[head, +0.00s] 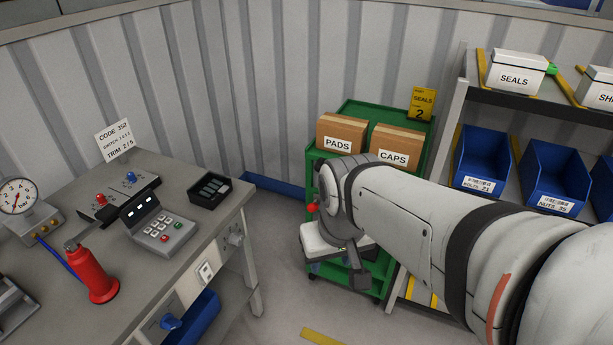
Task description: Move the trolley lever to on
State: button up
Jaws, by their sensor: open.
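The green trolley (348,112) stands against the back wall, left of the shelf rack. A small red knob (312,207) shows at its left side, just left of my arm's end; it looks like the lever's knob. The lever's shaft and any on or off marking are too small or hidden to read. My gripper (350,266) is open and points down in front of the trolley's lower part, below and right of the red knob and apart from it. My wrist hides much of the trolley front.
Boxes marked PADS (341,132) and CAPS (396,144) sit on the trolley top. The shelf rack (457,112) with blue bins is at right. A workbench (216,219) is at left; floor between is clear.

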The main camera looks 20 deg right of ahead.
aim_at(312, 208)
jog(key=k, duration=0.65)
jog(key=u, duration=0.4)
jog(key=i, duration=1.5)
jog(key=z, duration=0.6)
